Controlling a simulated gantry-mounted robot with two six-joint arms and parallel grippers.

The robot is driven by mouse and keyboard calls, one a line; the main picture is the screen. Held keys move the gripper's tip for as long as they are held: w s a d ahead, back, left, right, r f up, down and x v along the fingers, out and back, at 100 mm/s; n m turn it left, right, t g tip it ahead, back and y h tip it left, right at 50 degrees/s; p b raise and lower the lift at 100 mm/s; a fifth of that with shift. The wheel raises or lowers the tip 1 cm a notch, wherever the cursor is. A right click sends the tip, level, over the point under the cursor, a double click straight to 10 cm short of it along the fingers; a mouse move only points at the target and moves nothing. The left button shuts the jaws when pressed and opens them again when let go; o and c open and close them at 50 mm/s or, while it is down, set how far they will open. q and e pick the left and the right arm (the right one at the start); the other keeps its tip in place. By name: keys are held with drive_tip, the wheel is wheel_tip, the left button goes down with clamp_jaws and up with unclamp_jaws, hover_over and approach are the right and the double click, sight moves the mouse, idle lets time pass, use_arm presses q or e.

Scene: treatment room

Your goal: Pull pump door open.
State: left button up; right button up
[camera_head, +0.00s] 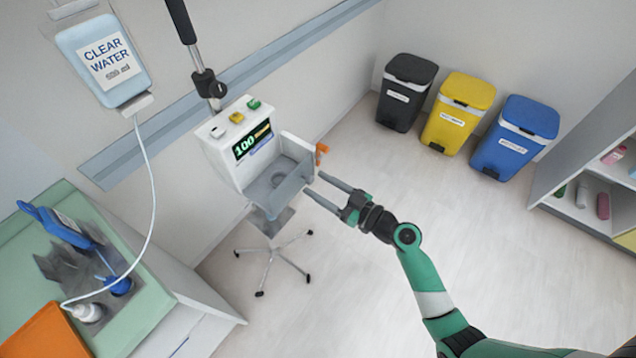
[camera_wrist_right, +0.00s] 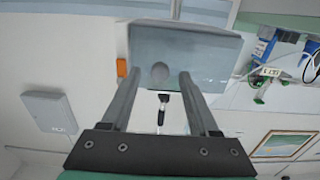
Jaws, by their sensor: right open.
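My left gripper is out of view.
A green-topped cabinet (camera_head: 145,283) stands at the left with bottles and an orange item. A "clear water" bag (camera_head: 104,62) hangs above with a tube. Black, yellow (camera_head: 460,110) and blue bins stand at the back. The floor (camera_head: 350,260) around the stand's wheels is clear.

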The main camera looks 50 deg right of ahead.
drive_tip(key=shift+w+a, duration=0.1)
drive_tip(key=shift+w, duration=0.4)
clamp_jaws()
idle(1.1)
